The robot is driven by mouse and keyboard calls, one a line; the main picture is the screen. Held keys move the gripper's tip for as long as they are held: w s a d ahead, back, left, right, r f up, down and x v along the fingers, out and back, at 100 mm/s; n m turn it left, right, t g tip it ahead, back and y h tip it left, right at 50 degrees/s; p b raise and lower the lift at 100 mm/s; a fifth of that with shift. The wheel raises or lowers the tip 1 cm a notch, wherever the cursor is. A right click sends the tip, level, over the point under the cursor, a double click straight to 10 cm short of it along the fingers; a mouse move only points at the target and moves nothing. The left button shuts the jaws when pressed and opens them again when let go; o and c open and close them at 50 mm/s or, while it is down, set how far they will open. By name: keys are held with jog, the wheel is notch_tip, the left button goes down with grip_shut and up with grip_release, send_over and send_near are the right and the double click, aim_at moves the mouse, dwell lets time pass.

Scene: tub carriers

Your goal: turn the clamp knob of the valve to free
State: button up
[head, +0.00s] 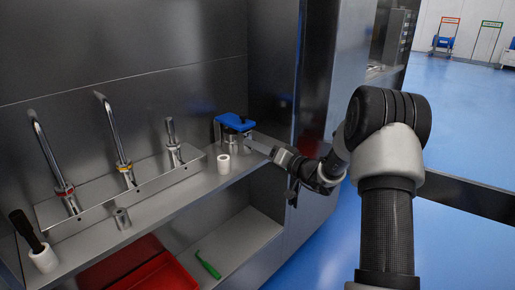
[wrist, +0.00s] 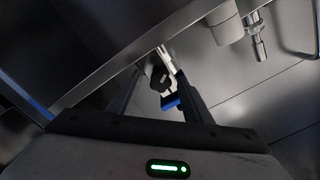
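In the head view, a fitting with a blue top (head: 236,121) and a metal body stands at the right end of the shelf; it may be the valve, but its parts are too small to tell. My gripper (head: 268,149) reaches toward it from the right. In the wrist view, a dark lobed knob (wrist: 160,78) sits below a bright metal stem, beyond my gripper (wrist: 160,95). The fingers look apart, with the knob appearing between or just past them. A blue piece (wrist: 171,101) shows beside the right finger. I cannot tell whether anything touches the knob.
A white roll (head: 223,164) stands on the shelf just in front of the blue-topped fitting. Metal spouts (head: 112,130) rise from a plate to the left. A dark-handled brush (head: 42,258) stands at far left. Below are a red tray (head: 165,275) and a green tool (head: 208,265).

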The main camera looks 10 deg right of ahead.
jog(key=p+v, duration=0.1)
jog(key=v, duration=1.6)
jog(key=shift+s+d+p, duration=0.15)
jog(key=shift+p, duration=0.25)
jog(key=shift+r, duration=0.15)
